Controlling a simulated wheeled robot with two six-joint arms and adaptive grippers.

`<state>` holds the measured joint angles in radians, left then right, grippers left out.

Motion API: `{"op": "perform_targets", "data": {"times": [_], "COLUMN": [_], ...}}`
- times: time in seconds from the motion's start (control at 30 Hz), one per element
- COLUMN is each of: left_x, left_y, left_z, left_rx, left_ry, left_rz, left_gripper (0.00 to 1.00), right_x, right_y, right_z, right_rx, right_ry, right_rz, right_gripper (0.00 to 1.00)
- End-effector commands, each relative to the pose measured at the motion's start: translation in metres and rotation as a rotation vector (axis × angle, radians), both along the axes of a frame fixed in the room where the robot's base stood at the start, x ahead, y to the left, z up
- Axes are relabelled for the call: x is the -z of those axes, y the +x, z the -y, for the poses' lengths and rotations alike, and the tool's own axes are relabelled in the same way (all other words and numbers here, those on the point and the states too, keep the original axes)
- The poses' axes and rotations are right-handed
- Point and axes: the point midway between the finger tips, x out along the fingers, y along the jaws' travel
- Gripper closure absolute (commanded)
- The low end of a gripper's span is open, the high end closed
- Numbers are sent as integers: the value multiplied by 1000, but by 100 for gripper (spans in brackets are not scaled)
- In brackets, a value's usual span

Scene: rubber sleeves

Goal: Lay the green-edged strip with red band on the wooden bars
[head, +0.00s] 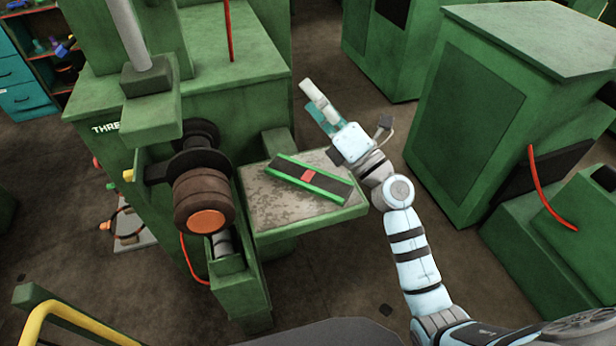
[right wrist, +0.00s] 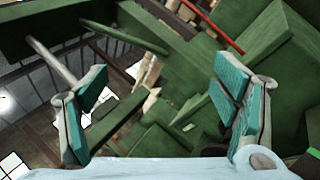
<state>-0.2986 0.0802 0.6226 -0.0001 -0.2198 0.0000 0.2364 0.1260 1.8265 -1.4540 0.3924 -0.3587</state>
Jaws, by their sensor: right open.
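The strip (head: 277,179) is dark with bright green long edges and a red band across its middle. It lies flat and slanted on a worn grey-topped green shelf (head: 268,212) in the head view. My right gripper (head: 311,101) is open and empty, above and beyond the shelf's far right corner, apart from the strip. In the right wrist view its two teal-padded fingers (right wrist: 160,95) are spread with nothing between the pads. Pale wood-coloured pieces (right wrist: 148,74) show far off between the fingers; I cannot tell whether they are the wooden bars. My left gripper is out of view.
A green machine with a brown roller (head: 203,196) with an orange end stands left of the shelf. Large green cabinets (head: 480,110) stand to the right. Open floor (head: 335,75) lies between them. A yellow rail (head: 70,315) is at the lower left.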

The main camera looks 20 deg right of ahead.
Motion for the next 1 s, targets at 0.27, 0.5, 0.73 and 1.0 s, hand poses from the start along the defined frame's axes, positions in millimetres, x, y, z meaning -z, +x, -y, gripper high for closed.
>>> {"op": "perform_targets", "data": {"times": [0.27,0.5,0.73,1.0], "left_x": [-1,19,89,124], "left_y": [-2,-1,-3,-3], "left_z": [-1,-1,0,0], "left_rx": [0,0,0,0], "left_ry": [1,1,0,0], "left_rz": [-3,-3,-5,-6], "left_gripper": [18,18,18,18], "right_x": [119,140,191,215], "right_y": [32,9,21,31], "right_z": [-12,41,28,18], "right_rx": [-489,-633,-634,-632], "right_ry": [-1511,-1731,-1729,-1729], "right_rz": [-299,-581,-579,-580], "right_gripper": [18,18,18,18]}}
